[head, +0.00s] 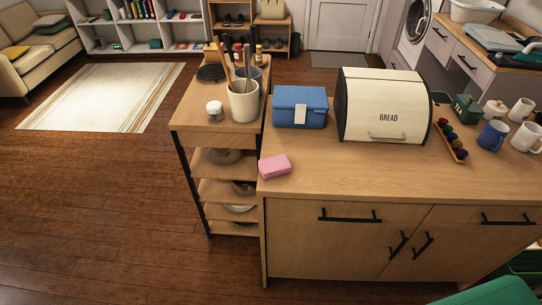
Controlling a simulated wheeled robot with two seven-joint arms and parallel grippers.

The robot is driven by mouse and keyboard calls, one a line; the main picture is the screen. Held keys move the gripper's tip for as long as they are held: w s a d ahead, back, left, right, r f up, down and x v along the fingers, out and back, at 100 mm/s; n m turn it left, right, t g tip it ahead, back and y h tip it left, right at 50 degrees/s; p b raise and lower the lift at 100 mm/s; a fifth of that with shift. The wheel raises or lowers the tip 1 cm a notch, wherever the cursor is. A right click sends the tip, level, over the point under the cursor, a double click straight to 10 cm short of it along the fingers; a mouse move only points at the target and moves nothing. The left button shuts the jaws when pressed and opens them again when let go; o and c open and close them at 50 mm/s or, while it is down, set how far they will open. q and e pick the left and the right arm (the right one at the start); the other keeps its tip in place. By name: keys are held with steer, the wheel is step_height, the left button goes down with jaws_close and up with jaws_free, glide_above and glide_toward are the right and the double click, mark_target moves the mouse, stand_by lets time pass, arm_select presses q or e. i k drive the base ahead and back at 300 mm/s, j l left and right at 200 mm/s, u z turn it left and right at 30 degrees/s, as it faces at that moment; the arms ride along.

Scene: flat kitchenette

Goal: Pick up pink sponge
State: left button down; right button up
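The pink sponge (275,167) is a small rounded block. It lies flat on the wooden counter (340,172), near the counter's front left corner. Nothing covers it or touches it from above. Neither of my grippers shows in the head view.
A blue box (300,106) and a cream bread bin (384,106) stand behind the sponge. Left is a shelf unit with a utensil crock (243,101) and a small jar (215,111). Mugs (493,135) stand at the right. The counter front is clear.

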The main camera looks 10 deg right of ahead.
mark_target(274, 167)
steer(key=i+j+z, duration=0.25)
steer(key=i+j, duration=0.35)
steer(key=i+j+z, duration=0.2)
steer(key=i+j, duration=0.35)
steer(key=j, duration=0.2)
